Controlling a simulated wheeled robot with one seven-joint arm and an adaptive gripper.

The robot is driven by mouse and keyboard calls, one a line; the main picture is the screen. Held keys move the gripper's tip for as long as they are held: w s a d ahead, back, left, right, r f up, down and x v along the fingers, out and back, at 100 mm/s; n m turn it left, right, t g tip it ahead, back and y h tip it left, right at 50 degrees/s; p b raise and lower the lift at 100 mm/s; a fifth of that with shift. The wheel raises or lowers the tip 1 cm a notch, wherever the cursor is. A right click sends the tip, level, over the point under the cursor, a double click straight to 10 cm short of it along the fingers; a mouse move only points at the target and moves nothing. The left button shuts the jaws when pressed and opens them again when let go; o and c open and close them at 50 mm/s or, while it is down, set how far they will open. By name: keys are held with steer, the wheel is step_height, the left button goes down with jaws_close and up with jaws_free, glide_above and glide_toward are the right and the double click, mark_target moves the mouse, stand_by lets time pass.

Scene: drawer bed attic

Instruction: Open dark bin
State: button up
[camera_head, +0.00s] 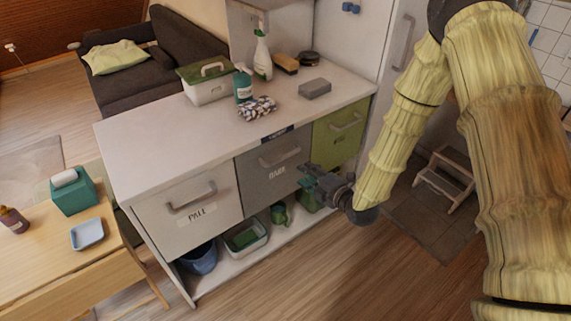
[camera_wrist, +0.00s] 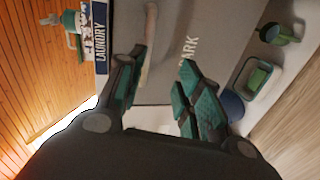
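The dark bin (camera_head: 258,189) is the grey middle front of the white cabinet, marked "DARK", with a pale bar handle (camera_head: 280,158) near its top. It looks closed, flush with its neighbours. My gripper (camera_head: 308,175) is in front of the bin's right edge, a little right of and below the handle. In the wrist view my gripper (camera_wrist: 162,62) is open and empty. The bin's grey front (camera_wrist: 215,20) lies beyond its fingers, and the handle (camera_wrist: 150,45) shows between them, close to the left finger. Whether they touch cannot be told.
A white bin (camera_head: 188,208) marked "PALE" is on the left and a green bin (camera_head: 341,130) on the right. The countertop (camera_head: 160,140) carries bottles, a caddy and a cloth. A lower shelf holds a tray (camera_head: 246,238). A step stool (camera_head: 446,180) stands right; floor in front is clear.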

mark_target(287, 157)
steer(key=shift+n+y, duration=0.3)
steer(key=shift+n, duration=0.3)
steer(key=x, duration=0.4)
steer(key=r+p+x, duration=0.1)
steer(key=x, duration=0.6)
steer(key=shift+w+a+r, duration=0.2)
steer(key=shift+w+r, duration=0.15)
steer(key=shift+w, duration=0.2)
jaws_close()
